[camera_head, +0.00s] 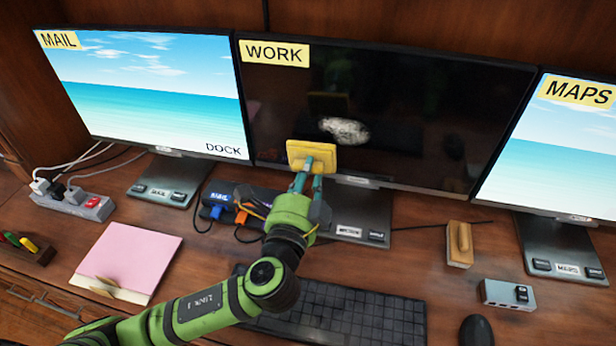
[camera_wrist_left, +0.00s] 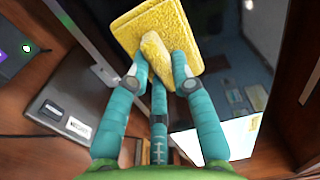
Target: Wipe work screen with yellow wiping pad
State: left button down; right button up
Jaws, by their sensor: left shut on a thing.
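The work screen (camera_head: 420,120) is the dark middle monitor with a yellow WORK label at its top left. A whitish smudge (camera_head: 345,130) shows on its lower middle. My left gripper (camera_head: 308,176) is shut on the yellow wiping pad (camera_head: 312,152) and holds it at the screen's lower edge, below and left of the smudge. The pad also shows in the left wrist view (camera_wrist_left: 155,30), with the teal fingers (camera_wrist_left: 158,75) around its raised grip. I cannot tell whether the pad touches the screen. My right gripper is not in view.
A MAIL monitor (camera_head: 150,90) stands left and a MAPS monitor (camera_head: 560,150) right. A keyboard (camera_head: 340,312), mouse (camera_head: 476,331), wooden-looking block (camera_head: 459,244), small grey hub (camera_head: 508,295), pink notepad (camera_head: 130,258) and power strip (camera_head: 72,204) are on the desk. Cables run behind my gripper.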

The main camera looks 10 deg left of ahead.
aim_at(315, 154)
pick_arm(q)
jog(key=shift+w+r, duration=0.1)
jog(key=shift+w, duration=0.2)
jog(key=shift+w+b, duration=0.4)
jog(key=shift+w, duration=2.25)
jog(key=shift+w+r, duration=0.1)
jog(key=shift+w, duration=0.9)
